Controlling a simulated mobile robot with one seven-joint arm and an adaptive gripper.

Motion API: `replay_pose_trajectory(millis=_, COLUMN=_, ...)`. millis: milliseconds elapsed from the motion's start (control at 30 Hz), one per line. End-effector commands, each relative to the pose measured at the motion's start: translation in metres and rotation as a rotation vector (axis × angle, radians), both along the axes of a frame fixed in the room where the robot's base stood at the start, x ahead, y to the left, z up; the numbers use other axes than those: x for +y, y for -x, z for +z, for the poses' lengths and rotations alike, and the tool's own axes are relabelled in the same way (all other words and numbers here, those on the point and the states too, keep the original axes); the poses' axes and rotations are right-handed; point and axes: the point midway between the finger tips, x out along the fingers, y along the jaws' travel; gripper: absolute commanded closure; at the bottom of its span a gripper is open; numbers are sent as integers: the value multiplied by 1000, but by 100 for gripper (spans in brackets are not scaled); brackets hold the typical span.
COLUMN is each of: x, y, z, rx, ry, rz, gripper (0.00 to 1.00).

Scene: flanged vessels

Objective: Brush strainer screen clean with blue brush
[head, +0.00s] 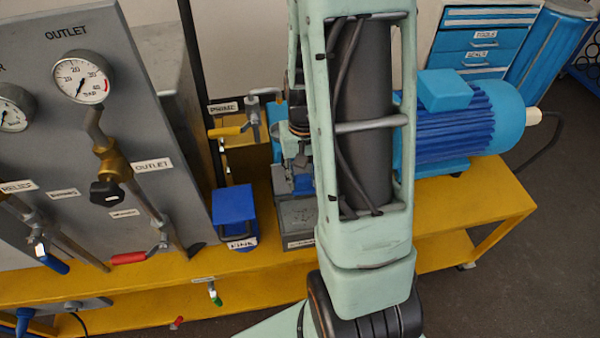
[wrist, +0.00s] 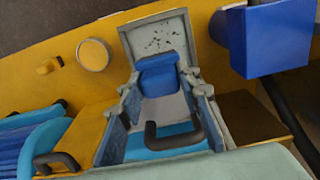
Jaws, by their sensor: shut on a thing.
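My gripper (wrist: 159,80) is shut on the blue brush (wrist: 157,73), whose blocky body sits between the two fingertips in the wrist view. The strainer screen (wrist: 160,35) is a pale grey plate in a raised frame. Dark specks lie on it, just beyond the brush. The brush overlaps the plate's near part; its bristles are hidden, and I cannot tell whether they touch. In the head view, the grey screen unit (head: 298,214) sits on the yellow bench, below my gripper and partly behind my arm.
A blue box (head: 235,212) stands left of the screen; it also shows in the wrist view (wrist: 278,38). A blue motor (head: 450,125) is to the right. The gauge panel (head: 80,130) and a yellow-handled valve (head: 228,131) are to the left. The yellow bench (head: 470,212) has free room at right.

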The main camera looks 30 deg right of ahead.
Motion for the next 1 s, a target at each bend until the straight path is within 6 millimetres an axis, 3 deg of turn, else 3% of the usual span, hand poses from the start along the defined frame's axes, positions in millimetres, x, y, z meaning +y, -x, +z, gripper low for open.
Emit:
replay_pose_trajectory(millis=367, x=0, y=0, z=-7, rx=0, ry=1, rz=0, gripper=88)
replay_pose_trajectory(millis=1000, x=1, y=0, z=-79, rx=-1, ry=1, rz=1, gripper=88)
